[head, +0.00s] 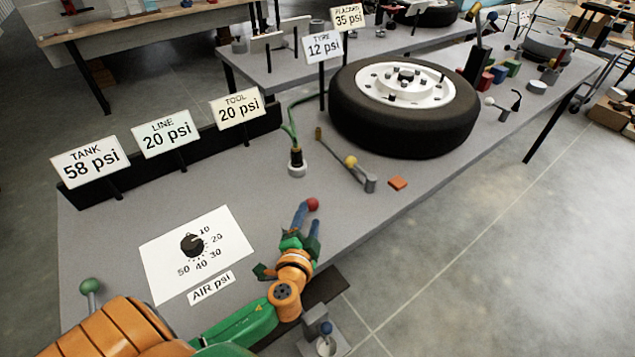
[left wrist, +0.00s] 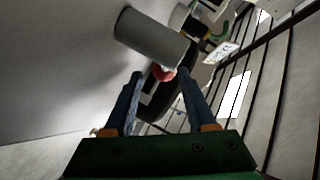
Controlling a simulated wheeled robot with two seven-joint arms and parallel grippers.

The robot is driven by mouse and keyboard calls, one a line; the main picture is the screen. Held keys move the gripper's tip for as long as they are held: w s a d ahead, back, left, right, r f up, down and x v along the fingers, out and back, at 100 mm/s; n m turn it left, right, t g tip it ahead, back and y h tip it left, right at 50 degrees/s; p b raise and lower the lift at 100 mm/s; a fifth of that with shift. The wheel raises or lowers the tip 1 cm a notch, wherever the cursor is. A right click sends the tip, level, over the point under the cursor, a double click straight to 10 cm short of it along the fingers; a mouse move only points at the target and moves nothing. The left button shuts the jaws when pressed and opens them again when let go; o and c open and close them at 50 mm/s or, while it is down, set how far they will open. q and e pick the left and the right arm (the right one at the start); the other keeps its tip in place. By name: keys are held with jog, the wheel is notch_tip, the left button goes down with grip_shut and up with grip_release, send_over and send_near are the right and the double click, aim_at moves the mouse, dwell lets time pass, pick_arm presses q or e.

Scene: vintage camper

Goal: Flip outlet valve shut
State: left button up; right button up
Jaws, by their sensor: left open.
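No label in view names the outlet valve. A red ball knob (head: 313,204) is at the fingertips of my left gripper (head: 307,222), over the grey bench. The gripper is open with nothing held; its blue fingers hide what is under the knob. In the left wrist view, the red knob (left wrist: 164,74) shows just beyond and between the open fingers (left wrist: 161,90), partly behind a grey cylinder (left wrist: 152,37). I cannot tell whether a finger touches it. Other ball-ended levers are a green one (head: 90,287) and a yellow one (head: 351,161). My right gripper is out of view.
A tyre (head: 405,105) lies on the bench beyond the yellow lever. An orange block (head: 397,183) lies near the bench edge. A black dial (head: 192,244) sits on a white AIR psi plate. Pressure signs stand along the back, including TANK (head: 90,162).

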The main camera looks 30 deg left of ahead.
aim_at(311, 209)
pick_arm(q)
jog(key=x, duration=0.4)
jog(key=shift+w+a+r, duration=0.15)
jog(key=shift+w+r, duration=0.1)
jog(key=shift+r, duration=0.1)
jog(key=shift+w+a+f, duration=0.15)
jog(key=shift+w+f, duration=0.1)
jog(key=shift+w, duration=0.15)
jog(key=shift+s+r, duration=0.15)
jog(key=c, duration=0.3)
grip_shut()
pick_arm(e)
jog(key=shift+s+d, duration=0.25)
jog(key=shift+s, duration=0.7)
